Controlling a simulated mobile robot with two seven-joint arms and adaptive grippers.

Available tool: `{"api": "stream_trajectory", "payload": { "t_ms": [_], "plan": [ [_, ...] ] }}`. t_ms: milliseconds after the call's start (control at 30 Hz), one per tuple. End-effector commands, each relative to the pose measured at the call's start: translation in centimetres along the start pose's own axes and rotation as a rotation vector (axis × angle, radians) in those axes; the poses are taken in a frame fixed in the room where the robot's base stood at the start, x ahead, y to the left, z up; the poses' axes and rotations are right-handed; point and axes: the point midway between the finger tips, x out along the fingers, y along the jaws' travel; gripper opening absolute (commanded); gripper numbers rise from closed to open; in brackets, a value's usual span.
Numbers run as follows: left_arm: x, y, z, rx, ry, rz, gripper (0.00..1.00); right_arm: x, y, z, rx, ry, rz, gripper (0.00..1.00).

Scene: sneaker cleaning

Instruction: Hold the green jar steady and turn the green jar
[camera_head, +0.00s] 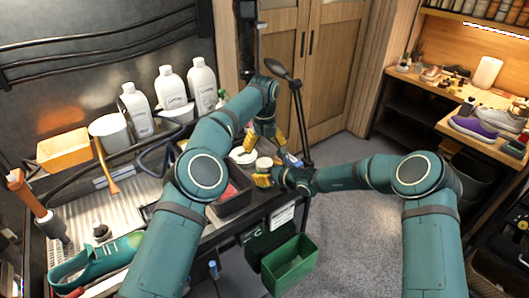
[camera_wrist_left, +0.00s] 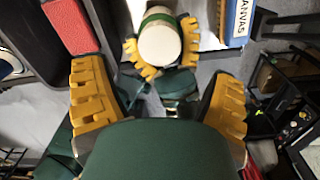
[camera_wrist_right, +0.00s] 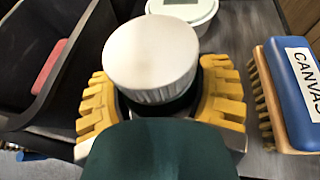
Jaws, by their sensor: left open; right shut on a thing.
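The green jar has a broad pale lid and a green band. In the head view the jar (camera_head: 264,162) stands upright in my right gripper (camera_head: 265,177). The right wrist view shows its lid (camera_wrist_right: 150,52) between the yellow fingers of my right gripper (camera_wrist_right: 160,98), which is shut on the body below the lid. My left gripper (camera_head: 264,136) is open above and behind the jar. In the left wrist view the jar (camera_wrist_left: 158,44) lies ahead, between the spread fingers of my left gripper (camera_wrist_left: 157,88), not touching them. The jar's lower body is mostly hidden.
A blue brush labelled CANVAS (camera_wrist_right: 290,85) lies right of the jar in the right wrist view. A white round tub (camera_wrist_right: 185,10) sits just behind the jar. A black tray (camera_wrist_right: 75,65) with a red block (camera_wrist_right: 49,67) is at left. A green bin (camera_head: 289,264) hangs below the bench edge.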

Motion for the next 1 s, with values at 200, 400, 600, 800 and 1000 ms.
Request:
{"api": "stream_trajectory", "payload": {
  "t_ms": [200, 400, 600, 800, 1000],
  "plan": [
    [-0.3, 0.1, 0.0, 0.092, 0.003, 0.001, 0.85, 0.0, 0.0, 0.1, 0.0, -0.001, 0.0, 0.0],
    [2.5, 0.1, -0.1, 0.094, 0.006, 0.001, 0.85, 0.0, 0.0, 0.1, 0.0, -0.001, 0.0, 0.0],
    [5.2, 0.1, -0.1, 0.093, 0.004, 0.0, 0.85, 0.0, 0.0, 0.1, 0.0, -0.002, 0.0, 0.0],
    [6.8, 0.1, -0.1, 0.092, 0.003, 0.0, 0.85, 0.0, 0.0, 0.1, 0.0, -0.001, 0.0, 0.0],
    [7.0, 0.0, -0.1, 0.092, 0.002, 0.0, 0.85, 0.0, 0.0, 0.1, 0.0, -0.002, 0.0, 0.0]
  ]
}}
